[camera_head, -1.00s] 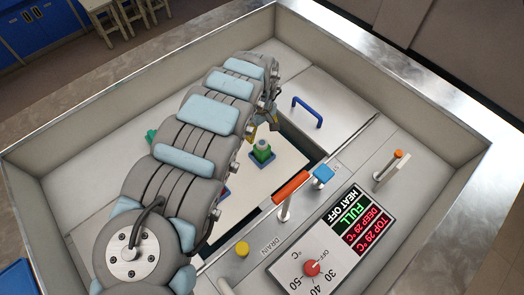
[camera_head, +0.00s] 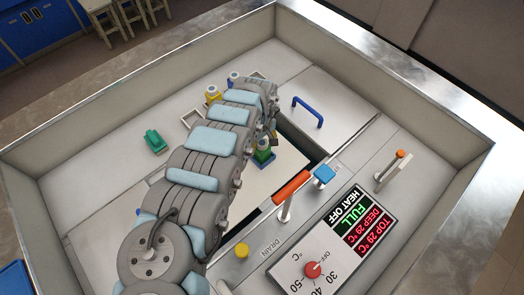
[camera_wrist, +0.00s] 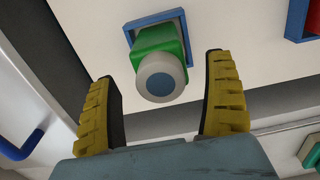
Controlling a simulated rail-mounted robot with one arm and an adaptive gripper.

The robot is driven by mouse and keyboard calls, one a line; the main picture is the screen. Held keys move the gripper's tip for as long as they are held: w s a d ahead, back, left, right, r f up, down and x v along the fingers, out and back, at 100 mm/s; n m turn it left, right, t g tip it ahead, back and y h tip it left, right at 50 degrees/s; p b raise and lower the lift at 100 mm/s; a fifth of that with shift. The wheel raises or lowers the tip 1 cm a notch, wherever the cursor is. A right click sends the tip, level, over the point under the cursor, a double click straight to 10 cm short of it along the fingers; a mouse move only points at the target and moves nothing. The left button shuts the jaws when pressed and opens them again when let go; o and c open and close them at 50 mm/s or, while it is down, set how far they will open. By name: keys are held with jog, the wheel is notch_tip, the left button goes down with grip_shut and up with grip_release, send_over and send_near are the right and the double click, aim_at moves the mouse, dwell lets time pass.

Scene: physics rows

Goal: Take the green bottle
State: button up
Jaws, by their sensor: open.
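The green bottle (camera_head: 263,156) stands upright on the pale floor of the open basin section, in a blue square frame. In the wrist view the green bottle (camera_wrist: 152,43) shows from above, with a round grey-white cap with a blue centre, and the blue frame (camera_wrist: 130,35) behind it. My gripper (camera_wrist: 163,80) is open, its two yellow-padded fingers on either side of the bottle's cap in the picture, with gaps on both sides. I cannot tell how far above it they are. In the head view my gripper is mostly hidden by my arm.
A blue handle (camera_head: 308,110) stands on the right cover. An orange-handled lever (camera_head: 291,187) and a blue-topped knob (camera_head: 324,174) stand along the near edge. A green object (camera_head: 154,141) lies at left; a yellow bottle (camera_head: 212,93) stands behind my arm. Tank walls surround everything.

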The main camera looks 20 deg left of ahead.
jog(key=f, duration=0.3)
jog(key=shift+s+d+b, duration=0.2)
jog(key=shift+d+b, duration=0.05)
jog(key=shift+b, duration=0.05)
jog(key=shift+a+f, duration=0.1)
jog(key=shift+f, duration=0.75)
jog(key=c, duration=1.4)
